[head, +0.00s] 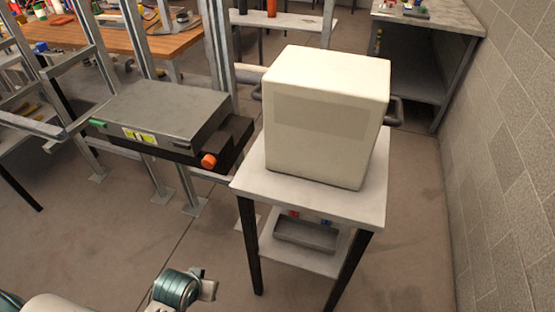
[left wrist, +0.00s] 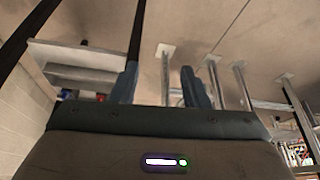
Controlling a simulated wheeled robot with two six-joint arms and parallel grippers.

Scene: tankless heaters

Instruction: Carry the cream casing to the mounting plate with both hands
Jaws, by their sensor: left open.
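The cream casing (head: 322,120) is a box standing upright on a small white table (head: 375,205). A dark handle (head: 396,111) sticks out at its right side, and part of another shows at its left. A grey flat-topped unit (head: 165,108) with a yellow-green label and an orange knob sits at the metal frame left of the casing. I cannot tell whether it is the mounting plate. My left gripper (left wrist: 158,88) is open and empty in the left wrist view, apart from the casing. My right gripper is out of view.
The white table has black legs and a lower shelf holding a grey tray (head: 305,234). Metal posts (head: 140,60) stand left of the casing. A block wall (head: 500,130) bounds the right side. A wooden bench (head: 120,38) stands behind. The floor (head: 120,240) at the front left is clear.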

